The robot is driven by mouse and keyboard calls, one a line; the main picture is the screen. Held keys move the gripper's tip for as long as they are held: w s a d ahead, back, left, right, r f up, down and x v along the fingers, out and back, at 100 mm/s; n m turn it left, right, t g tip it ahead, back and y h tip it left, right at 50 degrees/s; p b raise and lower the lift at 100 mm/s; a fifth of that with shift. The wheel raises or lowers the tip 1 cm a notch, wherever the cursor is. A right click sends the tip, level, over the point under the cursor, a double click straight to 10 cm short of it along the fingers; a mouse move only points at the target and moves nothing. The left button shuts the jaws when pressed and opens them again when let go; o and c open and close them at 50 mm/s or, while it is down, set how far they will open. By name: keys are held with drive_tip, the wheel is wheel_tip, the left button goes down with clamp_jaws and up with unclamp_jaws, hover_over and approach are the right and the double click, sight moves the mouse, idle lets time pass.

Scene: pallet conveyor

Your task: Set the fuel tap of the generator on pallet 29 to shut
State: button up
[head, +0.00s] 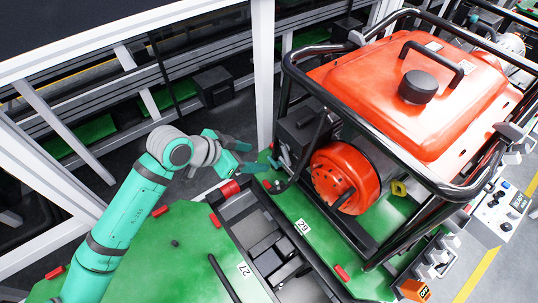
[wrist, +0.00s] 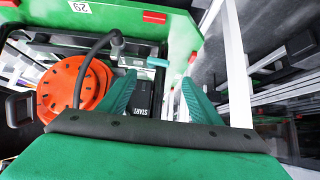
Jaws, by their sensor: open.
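The orange generator (head: 415,95) stands in its black tube frame on the green pallet 29 (head: 312,243), whose number plate also shows in the wrist view (wrist: 80,8). In the wrist view a grey tap body (wrist: 117,46) with a black hose sits beside the round orange housing (wrist: 75,85). A teal tap lever (wrist: 157,62) points right from it. My gripper (head: 248,157) is open and empty at the generator's left end. In the wrist view its fingertips (wrist: 159,78) straddle the lever's outer end from the near side; contact cannot be told.
A black box marked START (wrist: 140,105) lies between and beyond my fingers. Pallet 27 (head: 205,255) is at the lower left, across the conveyor rail. A white post (head: 262,75) stands close behind my gripper. A control box (head: 500,210) is at the right.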

sight(272, 161)
drive_tip(key=x, duration=0.8)
drive_tip(key=shift+s+d, duration=0.1)
drive_tip(key=shift+s, duration=0.2)
drive_tip(key=shift+c, duration=0.2)
drive_tip(key=shift+f, duration=0.1)
drive_tip(key=c, duration=1)
